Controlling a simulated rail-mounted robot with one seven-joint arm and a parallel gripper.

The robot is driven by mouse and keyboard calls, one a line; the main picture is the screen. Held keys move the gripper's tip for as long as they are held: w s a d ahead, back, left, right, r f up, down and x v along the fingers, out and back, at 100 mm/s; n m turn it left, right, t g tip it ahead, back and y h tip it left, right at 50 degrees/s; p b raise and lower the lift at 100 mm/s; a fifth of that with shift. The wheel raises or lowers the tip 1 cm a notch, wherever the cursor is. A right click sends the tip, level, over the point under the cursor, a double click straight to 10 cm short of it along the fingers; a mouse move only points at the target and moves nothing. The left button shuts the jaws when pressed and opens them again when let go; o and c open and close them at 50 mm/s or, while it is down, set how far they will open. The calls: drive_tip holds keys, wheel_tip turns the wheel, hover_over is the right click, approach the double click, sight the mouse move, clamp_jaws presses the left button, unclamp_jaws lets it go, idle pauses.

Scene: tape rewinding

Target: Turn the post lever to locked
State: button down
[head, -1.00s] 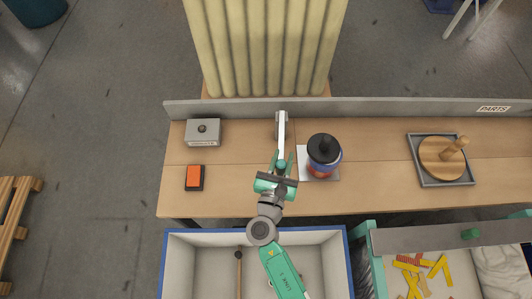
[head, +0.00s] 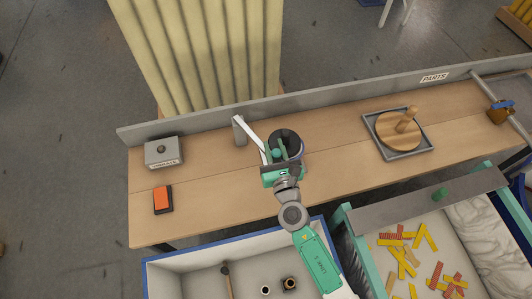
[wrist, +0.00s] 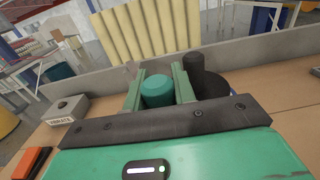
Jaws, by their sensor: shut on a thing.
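The post lever is a pale bar (head: 250,137) on a short grey post (head: 240,132) near the back edge of the workbench. It angles from the post toward the lower right in the head view and ends in a teal knob (head: 276,153). My gripper (head: 277,158) is shut on this knob. In the wrist view the knob (wrist: 157,92) sits between the two green fingers of my gripper (wrist: 160,88). No locked mark can be made out.
A grey VIBRATE box (head: 163,153) and an orange block (head: 162,199) are at left. A framed wooden disc with a peg (head: 400,130) is at right.

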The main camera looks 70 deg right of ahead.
idle(0.5)
idle(0.3)
drive_tip(key=c, duration=1.2)
unclamp_jaws()
drive_tip(key=shift+w+d, duration=0.15)
drive_tip(key=shift+o, duration=0.2)
